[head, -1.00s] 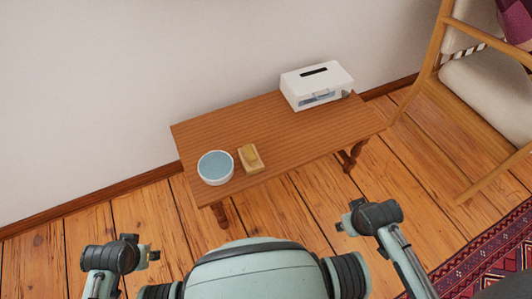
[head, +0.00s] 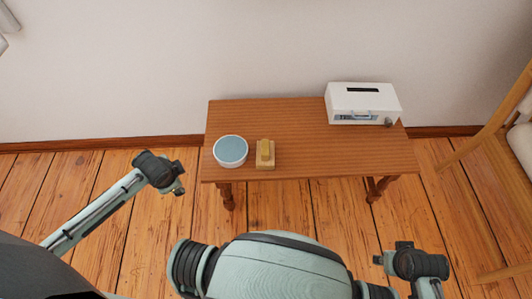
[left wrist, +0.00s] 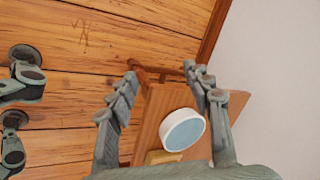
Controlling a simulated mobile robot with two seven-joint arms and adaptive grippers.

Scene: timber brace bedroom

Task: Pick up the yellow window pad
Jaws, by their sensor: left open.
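The yellow window pad (head: 265,153), a small tan-yellow block with a raised grip on top, lies on the wooden table (head: 310,158) near its front left. A part of the pad also shows low between the fingers in the left wrist view (left wrist: 160,157). My left gripper (head: 178,189) is left of the table, apart from the pad; its spread, empty fingers show in the left wrist view (left wrist: 162,72). My right gripper (head: 379,259) is in front of the table's right part, away from the pad; its finger opening is too small to judge.
A white round bowl with a blue inside (head: 230,151) stands close left of the pad. A white box with a dark slot (head: 362,104) stands at the table's back right. The table's middle is clear. A wooden chair (head: 492,118) is at the right; a wall is behind.

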